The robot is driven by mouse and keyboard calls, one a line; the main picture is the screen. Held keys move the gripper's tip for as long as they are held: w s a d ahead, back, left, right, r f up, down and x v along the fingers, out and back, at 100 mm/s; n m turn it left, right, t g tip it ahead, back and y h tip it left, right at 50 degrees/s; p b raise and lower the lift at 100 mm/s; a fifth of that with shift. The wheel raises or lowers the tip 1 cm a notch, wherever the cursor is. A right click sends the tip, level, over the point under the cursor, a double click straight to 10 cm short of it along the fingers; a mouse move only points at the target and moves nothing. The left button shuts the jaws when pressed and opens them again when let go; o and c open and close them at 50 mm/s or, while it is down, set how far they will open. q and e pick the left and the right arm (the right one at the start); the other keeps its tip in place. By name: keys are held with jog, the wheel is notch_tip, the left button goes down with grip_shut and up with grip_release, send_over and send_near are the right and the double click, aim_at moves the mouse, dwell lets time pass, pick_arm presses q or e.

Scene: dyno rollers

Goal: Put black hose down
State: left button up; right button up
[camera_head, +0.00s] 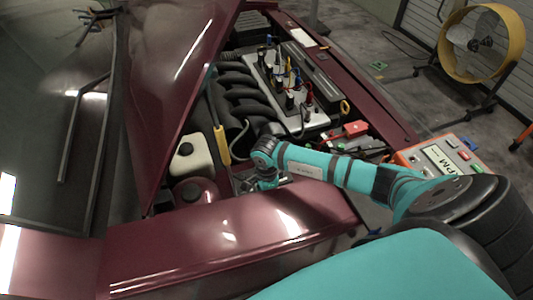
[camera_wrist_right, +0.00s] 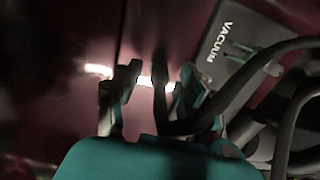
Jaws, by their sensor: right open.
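The black hose (camera_wrist_right: 228,100) shows in the right wrist view. One end stands up between the two fingers of my right gripper (camera_wrist_right: 158,80), and the rest curves away to the right. The fingers are apart, with gaps beside the hose. In the head view my right gripper (camera_head: 266,181) is low in the engine bay, by the front edge of the dark red bodywork. The hose cannot be made out clearly there. My left gripper is not in view.
A grey box marked VACUUM (camera_wrist_right: 232,45) is beside the gripper, with more dark hoses below it. The engine (camera_head: 285,85), a white reservoir (camera_head: 190,157) and the raised hood (camera_head: 175,90) crowd the bay. An orange RPM device (camera_head: 440,155) is at right.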

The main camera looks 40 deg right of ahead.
notch_tip(320, 180, up, 11)
jog(key=b, duration=0.1)
jog(key=shift+f, duration=0.15)
dwell(0.4)
